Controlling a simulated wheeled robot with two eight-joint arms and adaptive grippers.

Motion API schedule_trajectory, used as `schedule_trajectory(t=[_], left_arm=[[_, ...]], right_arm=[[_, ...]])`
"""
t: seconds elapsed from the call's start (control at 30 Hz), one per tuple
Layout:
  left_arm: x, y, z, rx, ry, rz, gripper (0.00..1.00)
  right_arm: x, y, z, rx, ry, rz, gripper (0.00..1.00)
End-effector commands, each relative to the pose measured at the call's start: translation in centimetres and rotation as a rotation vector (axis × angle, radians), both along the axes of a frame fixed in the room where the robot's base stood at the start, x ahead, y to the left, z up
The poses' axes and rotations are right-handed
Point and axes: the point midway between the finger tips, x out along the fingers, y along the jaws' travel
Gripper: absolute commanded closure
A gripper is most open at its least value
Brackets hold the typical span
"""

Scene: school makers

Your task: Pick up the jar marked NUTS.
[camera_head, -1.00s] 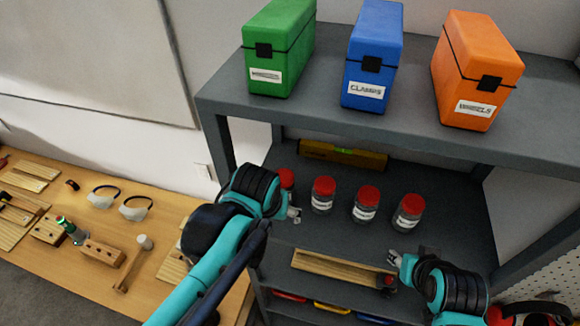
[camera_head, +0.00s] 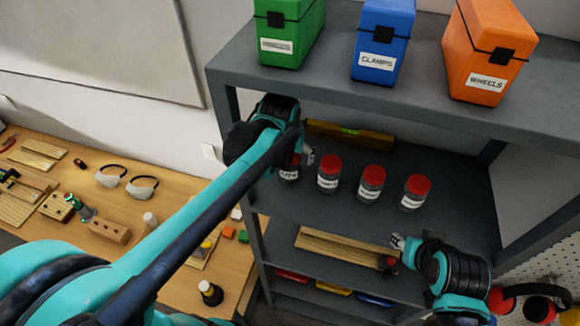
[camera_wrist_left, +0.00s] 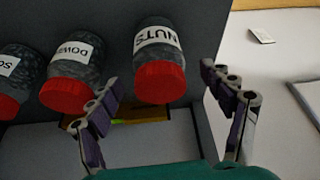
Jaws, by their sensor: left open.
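The NUTS jar (camera_wrist_left: 160,42) has a red lid and a white label and lies between the fingers of my open left gripper (camera_wrist_left: 160,76) in the left wrist view. No closed grip on it shows. In the head view it is the leftmost jar (camera_head: 289,174) on the shelf, partly hidden by my left gripper (camera_head: 297,157). A second jar (camera_wrist_left: 75,60), its label partly hidden, stands beside it, close to one finger. My right gripper (camera_head: 398,243) is low at the right, by a wooden piece; its fingers are too small to judge.
More red-lidded jars (camera_head: 371,183) stand in a row to the right on the grey shelf (camera_head: 450,225). A yellow level (camera_head: 350,138) lies behind. The upper shelf board (camera_head: 350,95), carrying green, blue and orange boxes, is above the arm.

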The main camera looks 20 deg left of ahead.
Motion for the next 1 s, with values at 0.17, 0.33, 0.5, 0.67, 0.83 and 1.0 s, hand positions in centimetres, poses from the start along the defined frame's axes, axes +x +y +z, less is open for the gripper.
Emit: schedule_trajectory(t=[0.17, 0.33, 0.5, 0.67, 0.83, 1.0], left_arm=[[1.0, 0.1, -3.3, 0.000, 0.000, 0.000, 0.20], [1.7, 0.1, -4.7, 0.000, 0.000, 0.000, 0.20], [1.7, 0.1, -4.5, 0.000, 0.000, 0.000, 0.20], [1.7, 0.1, -4.5, 0.000, 0.000, 0.000, 0.51], [1.7, 0.1, -4.5, 0.000, 0.000, 0.000, 0.89], [1.7, 0.1, -4.5, 0.000, 0.000, 0.000, 0.89]], right_arm=[[0.0, 0.0, -2.7, 0.000, 0.000, 0.000, 0.60], [0.0, 0.0, -3.8, 0.000, 0.000, 0.000, 0.60], [0.0, 0.0, -3.5, 0.000, 0.000, 0.000, 0.60], [0.0, 0.0, -3.5, 0.000, 0.000, 0.000, 0.60], [0.0, 0.0, -3.5, 0.000, 0.000, 0.000, 0.60], [0.0, 0.0, -3.5, 0.000, 0.000, 0.000, 0.60]])
